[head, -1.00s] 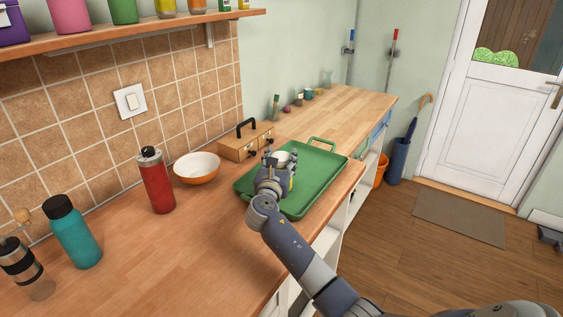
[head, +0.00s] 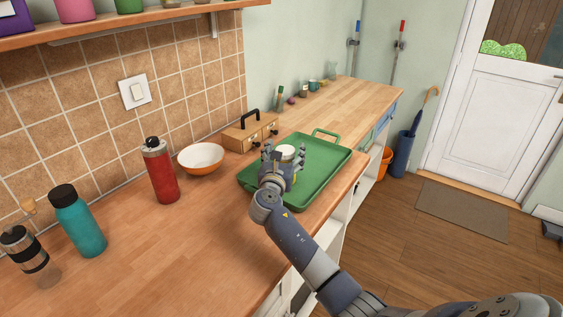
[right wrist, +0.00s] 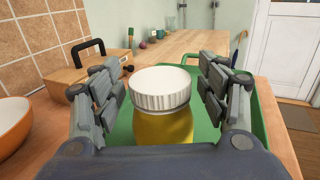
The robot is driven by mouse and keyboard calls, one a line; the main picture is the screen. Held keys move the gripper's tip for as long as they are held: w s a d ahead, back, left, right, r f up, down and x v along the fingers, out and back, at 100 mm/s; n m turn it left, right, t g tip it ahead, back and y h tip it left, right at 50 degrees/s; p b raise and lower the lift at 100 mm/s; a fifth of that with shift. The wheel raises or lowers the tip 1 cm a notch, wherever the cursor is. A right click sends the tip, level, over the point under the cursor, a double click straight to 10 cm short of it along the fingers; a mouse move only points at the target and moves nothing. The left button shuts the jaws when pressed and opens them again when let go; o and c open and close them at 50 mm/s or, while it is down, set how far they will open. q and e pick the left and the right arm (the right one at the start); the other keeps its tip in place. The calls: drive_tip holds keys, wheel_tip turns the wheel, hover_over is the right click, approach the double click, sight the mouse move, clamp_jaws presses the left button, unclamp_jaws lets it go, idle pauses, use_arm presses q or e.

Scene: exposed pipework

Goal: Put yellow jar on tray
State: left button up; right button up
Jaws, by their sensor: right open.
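The yellow jar (right wrist: 163,124) has a white ribbed lid and stands upright in the right wrist view, with the green tray (right wrist: 258,118) around and behind it. In the head view, the jar's white lid (head: 287,152) shows over the middle of the tray (head: 325,170); my gripper hides most of its body. The jar appears to rest on the tray, but its base is hidden. My right gripper (right wrist: 162,88) is open, with one finger on each side of the jar and visible gaps to the lid. My left gripper is not in view.
A wooden box with a black handle (head: 250,134) stands behind the tray. A white-and-orange bowl (head: 201,158), a red bottle (head: 160,171) and a teal bottle (head: 77,221) stand to the left.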

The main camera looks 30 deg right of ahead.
drive_tip(key=v, duration=1.1)
drive_tip(key=shift+s+a+b, duration=0.25)
drive_tip(key=shift+a+b, duration=0.05)
drive_tip(key=shift+b, duration=0.05)
